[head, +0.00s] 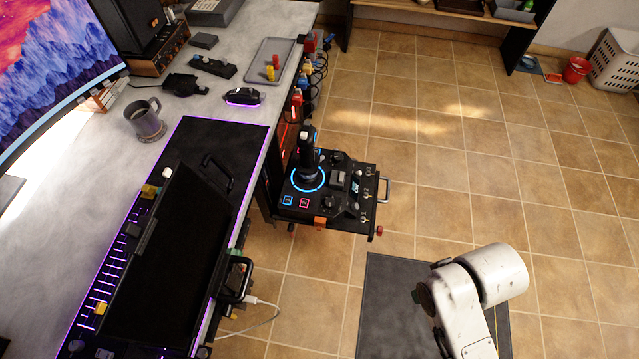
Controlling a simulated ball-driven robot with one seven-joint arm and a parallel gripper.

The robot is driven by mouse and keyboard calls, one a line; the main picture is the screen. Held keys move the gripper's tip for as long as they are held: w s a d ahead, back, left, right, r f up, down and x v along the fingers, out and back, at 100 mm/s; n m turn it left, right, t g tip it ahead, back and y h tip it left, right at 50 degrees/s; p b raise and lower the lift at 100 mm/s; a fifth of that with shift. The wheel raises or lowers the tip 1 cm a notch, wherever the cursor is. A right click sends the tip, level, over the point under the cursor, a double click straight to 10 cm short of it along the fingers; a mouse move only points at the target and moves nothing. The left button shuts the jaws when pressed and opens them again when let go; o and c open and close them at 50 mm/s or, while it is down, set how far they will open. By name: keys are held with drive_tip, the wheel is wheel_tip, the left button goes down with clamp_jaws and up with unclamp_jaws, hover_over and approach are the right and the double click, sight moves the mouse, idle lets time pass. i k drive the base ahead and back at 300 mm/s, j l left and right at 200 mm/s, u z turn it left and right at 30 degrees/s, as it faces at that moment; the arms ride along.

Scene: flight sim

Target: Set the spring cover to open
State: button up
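I cannot tell for sure which part is the spring cover. A large dark flat panel (160,270) lies tilted over the purple-lit control deck (222,140) on the desk. A black joystick box (340,200) with a blue glowing ring, small switches and a metal handle is mounted at the desk's right side. A small grey raised part (338,180) sits on its top, too small to tell whether it is a cover. My white arm shows at the lower right, apart from the desk and the box. My gripper is out of view.
The desk (70,220) holds a grey mug (146,118), a mouse (242,97) and a tray (273,62) with small coloured pieces. A black handle (236,283) and a cable stick out at the desk edge. The tiled floor on the right is mostly clear.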

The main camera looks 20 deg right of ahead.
sight(337, 181)
drive_tip(key=i+l+u, duration=0.75)
drive_tip(key=l, duration=0.3)
